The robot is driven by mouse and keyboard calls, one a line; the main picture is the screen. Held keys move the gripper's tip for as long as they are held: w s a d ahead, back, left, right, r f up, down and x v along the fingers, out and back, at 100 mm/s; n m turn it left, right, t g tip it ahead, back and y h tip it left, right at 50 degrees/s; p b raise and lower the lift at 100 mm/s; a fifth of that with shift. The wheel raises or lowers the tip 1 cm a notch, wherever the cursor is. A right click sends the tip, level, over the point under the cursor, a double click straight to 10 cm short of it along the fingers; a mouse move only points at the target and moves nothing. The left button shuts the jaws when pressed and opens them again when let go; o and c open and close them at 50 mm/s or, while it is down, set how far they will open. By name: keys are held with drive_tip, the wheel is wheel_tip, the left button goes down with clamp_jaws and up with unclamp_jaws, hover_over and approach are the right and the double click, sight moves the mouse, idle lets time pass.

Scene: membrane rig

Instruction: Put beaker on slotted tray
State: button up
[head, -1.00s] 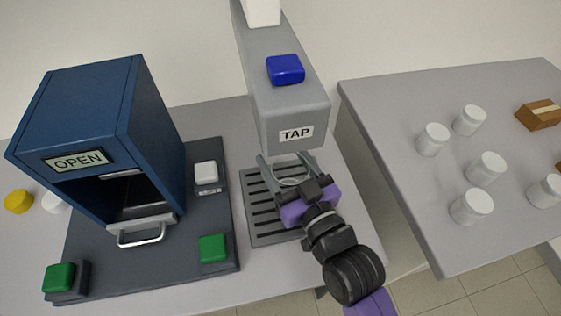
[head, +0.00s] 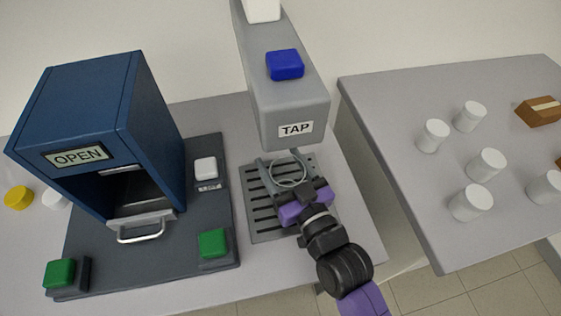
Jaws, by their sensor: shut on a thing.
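The beaker (head: 288,172) is clear, with a round rim showing between my gripper's fingers, below the front of the TAP unit (head: 296,130). My gripper (head: 284,165) is shut on the beaker, one finger on each side. The slotted tray (head: 262,228) is a grey plate with dark slots, directly under the beaker and gripper. Whether the beaker's base touches the tray cannot be told, as the gripper's purple and black body covers part of it.
The TAP unit overhangs the tray's back. A side table (head: 410,190) at right holds several white jars.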

drive_tip(key=shift+f, duration=0.8)
drive_tip(key=o, duration=1.2)
drive_tip(key=shift+s+g, duration=0.1)
drive_tip(key=shift+g, duration=0.2)
drive_tip(key=shift+o, duration=1.1)
drive_tip(key=shift+f, duration=0.15)
drive_tip(key=shift+a+r+p, duration=0.1)
drive_tip(key=shift+r+p, duration=0.5)
drive_tip(key=shift+r, duration=0.05)
drive_tip(key=b+v, duration=0.2)
drive_tip(key=v, duration=0.8)
drive_tip(key=shift+s, duration=0.1)
drive_tip(key=shift+s+d+r+b, duration=0.2)
drive_tip(key=shift+s+d+b, duration=0.1)
drive_tip(key=shift+s+d, duration=0.3)
